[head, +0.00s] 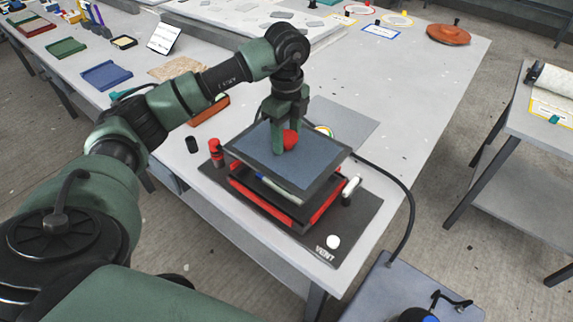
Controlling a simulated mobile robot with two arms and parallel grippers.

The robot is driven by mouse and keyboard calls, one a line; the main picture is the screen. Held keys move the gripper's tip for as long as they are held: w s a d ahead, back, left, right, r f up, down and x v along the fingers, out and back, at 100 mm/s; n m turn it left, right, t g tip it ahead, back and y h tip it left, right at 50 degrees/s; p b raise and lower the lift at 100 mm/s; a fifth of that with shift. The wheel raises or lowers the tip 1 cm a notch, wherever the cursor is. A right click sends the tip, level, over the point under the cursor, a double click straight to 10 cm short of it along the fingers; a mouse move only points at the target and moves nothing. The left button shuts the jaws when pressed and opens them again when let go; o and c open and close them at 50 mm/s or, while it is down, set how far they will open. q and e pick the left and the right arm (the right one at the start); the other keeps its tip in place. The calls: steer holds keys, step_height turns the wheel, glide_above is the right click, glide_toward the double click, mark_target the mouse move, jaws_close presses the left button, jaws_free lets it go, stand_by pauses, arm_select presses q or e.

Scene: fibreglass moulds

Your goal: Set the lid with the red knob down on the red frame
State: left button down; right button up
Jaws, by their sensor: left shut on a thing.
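The lid (310,166) is a dark-rimmed panel with a blue-grey face and a red knob (290,139). My left gripper (284,143) is shut on the red knob, with the lid hanging level or slightly tilted below it. The red frame (322,211) is under the lid, on a dark mat marked VENT (350,236). A gap with dark layers and a pale rod-like item shows between lid and frame at the front. The lid hides most of the frame's top. My right gripper is not in view.
A red clamp-like post (215,153) stands left of the frame, and a white-capped one (351,187) stands to its right. A white knob (333,242) sits on the mat's front. A black hose (408,205) runs along the right.

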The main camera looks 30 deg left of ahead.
mark_target(287, 154)
arm_select(q)
step_height(287, 154, down, 6)
steer(key=shift+w+f+p, duration=0.1)
steer(key=shift+w+p, duration=0.05)
steer(key=shift+p, duration=0.25)
steer(key=shift+f+p, duration=0.35)
steer(key=shift+f, duration=1.85)
steer(key=c, duration=0.7)
jaws_free()
step_height(287, 154, up, 11)
steer(key=b, duration=0.2)
steer(key=shift+f+b, duration=0.1)
steer(key=shift+b, duration=0.3)
steer(key=shift+r, duration=0.65)
steer(key=shift+f, duration=0.1)
